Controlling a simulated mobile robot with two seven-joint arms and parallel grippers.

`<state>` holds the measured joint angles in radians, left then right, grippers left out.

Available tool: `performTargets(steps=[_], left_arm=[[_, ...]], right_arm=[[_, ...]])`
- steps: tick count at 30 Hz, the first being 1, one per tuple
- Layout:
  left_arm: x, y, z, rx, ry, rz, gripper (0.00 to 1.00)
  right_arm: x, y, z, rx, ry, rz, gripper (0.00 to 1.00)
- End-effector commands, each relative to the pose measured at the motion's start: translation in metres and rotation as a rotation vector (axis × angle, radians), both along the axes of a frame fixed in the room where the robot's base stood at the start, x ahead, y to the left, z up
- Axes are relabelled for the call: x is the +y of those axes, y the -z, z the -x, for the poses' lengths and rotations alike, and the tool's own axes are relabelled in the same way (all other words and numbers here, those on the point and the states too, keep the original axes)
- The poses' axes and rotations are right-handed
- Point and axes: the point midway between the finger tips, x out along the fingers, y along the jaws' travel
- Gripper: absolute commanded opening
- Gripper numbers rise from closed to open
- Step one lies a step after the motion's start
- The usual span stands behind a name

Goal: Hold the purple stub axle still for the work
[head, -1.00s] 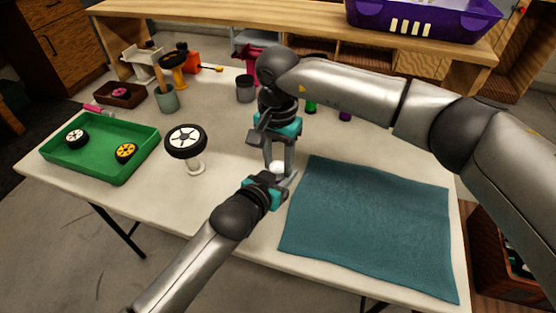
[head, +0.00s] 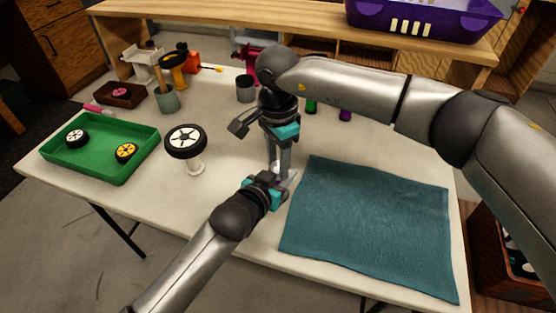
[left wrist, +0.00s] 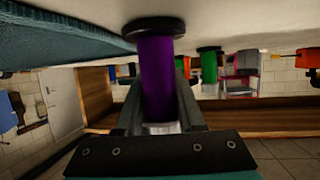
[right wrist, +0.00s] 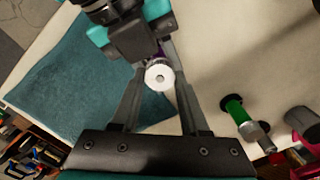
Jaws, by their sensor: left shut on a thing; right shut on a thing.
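The purple stub axle (left wrist: 157,80) stands between the fingers of my left gripper (left wrist: 160,118) in the left wrist view. Its black flange (left wrist: 153,27) is at the table top. In the head view my left gripper (head: 284,182) is low at the front of the table and mostly covers the axle. My right gripper (head: 279,168) points straight down just above it. In the right wrist view my right gripper (right wrist: 159,78) is shut on a white round piece with a dark centre hole (right wrist: 158,75), at the axle's top. Whether it is threaded on the axle cannot be told.
A teal mat (head: 370,220) lies right of the grippers. A wheel on a white stand (head: 186,142) is at the left. A green tray (head: 100,150) with two wheels lies further left. A green stub axle (right wrist: 236,109) stands behind. A grey cup (head: 245,88) is at the back.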

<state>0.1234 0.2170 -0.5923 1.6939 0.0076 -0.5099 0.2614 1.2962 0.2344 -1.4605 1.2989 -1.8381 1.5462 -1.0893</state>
Motion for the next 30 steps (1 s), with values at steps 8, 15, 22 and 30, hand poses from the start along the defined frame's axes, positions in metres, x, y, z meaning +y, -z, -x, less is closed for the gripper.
performTargets(steps=[8, 15, 22, 30], left_arm=[[0.000, 0.001, 0.000, 0.002, -0.001, -0.001, 0.00], [0.000, 0.000, 0.000, 0.001, -0.001, -0.001, 0.00], [0.000, 0.000, 0.000, 0.001, -0.001, -0.001, 0.00], [0.000, 0.000, 0.000, 0.001, 0.000, 0.000, 0.00]], right_arm=[[0.000, 0.000, 0.000, -0.001, -0.001, 0.000, 0.00], [0.000, 0.000, 0.000, -0.001, -0.001, 0.000, 0.70], [0.000, 0.000, 0.000, -0.001, -0.002, 0.001, 0.76], [0.000, -0.021, -0.001, -0.005, -0.003, -0.001, 0.76]])
